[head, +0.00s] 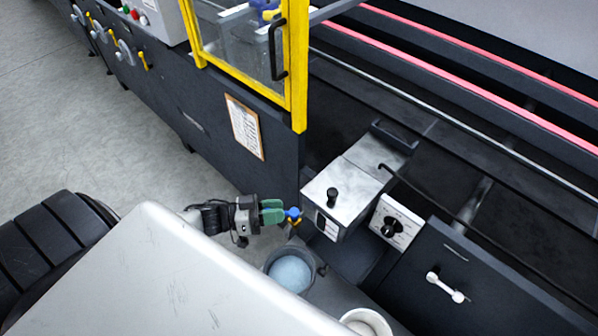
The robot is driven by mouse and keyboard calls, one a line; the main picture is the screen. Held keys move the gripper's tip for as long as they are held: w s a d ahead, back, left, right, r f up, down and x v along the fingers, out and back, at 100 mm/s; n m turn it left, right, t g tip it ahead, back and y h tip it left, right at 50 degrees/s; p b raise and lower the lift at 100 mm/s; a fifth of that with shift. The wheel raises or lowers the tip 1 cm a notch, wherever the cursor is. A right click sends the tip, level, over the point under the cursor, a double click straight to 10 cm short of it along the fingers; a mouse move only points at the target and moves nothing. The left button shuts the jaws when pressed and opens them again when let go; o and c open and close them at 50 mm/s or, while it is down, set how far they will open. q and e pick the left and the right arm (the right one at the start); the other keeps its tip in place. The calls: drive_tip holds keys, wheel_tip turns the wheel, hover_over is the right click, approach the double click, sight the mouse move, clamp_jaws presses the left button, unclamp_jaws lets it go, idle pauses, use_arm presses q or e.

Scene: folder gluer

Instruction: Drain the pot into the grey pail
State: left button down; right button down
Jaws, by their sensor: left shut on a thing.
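The pot (338,196) is a pale metal box with a black knob on its lid, fixed at the side of the machine. A small drain tap (293,215) with a blue handle and a yellow part sits at its lower left. My left gripper (273,211), with green fingers, comes in from the left and is shut on the tap's blue handle. The fingers hide part of the tap. The grey pail (271,265) stands below the tap and slightly nearer, with pale blue contents inside. Whether anything flows from the tap cannot be made out. My right gripper is out of view.
A white round container (366,321) stands at the bottom edge, right of the pail. A dial panel (394,222) is right of the pot. A yellow-framed guard door (299,66) rises behind, with a clipboard (245,126) below. Open floor (110,130) lies left.

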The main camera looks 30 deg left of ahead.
use_arm(q)
drive_tip(key=shift+w+a+m+g+h+b, duration=0.1)
drive_tip(key=shift+w+m+g+h+b, duration=0.6)
drive_tip(key=shift+m+g+b, duration=1.05)
drive_tip(key=shift+w+a+m+g+h+b, duration=0.1)
drive_tip(key=shift+w+m+g+h+b, duration=0.65)
drive_tip(key=shift+g+b, duration=1.55)
drive_tip(key=shift+w+m+g+h+b, duration=0.35)
drive_tip(key=shift+m+g+h+b, duration=0.4)
drive_tip(key=shift+m+g+b, duration=1.3)
drive_tip(key=shift+n+g+p, duration=0.25)
drive_tip(key=shift+g+p, duration=0.05)
drive_tip(key=shift+p, duration=0.1)
drive_tip(key=c, duration=0.9)
unclamp_jaws()
drive_tip(key=a+b, duration=0.1)
drive_tip(key=a, duration=0.2)
drive_tip(key=a+b, duration=0.1)
drive_tip(key=a, duration=0.3)
drive_tip(key=a+b, duration=0.1)
drive_tip(key=a, duration=0.2)
drive_tip(key=shift+w+a, duration=0.35)
drive_tip(key=shift+a, duration=0.05)
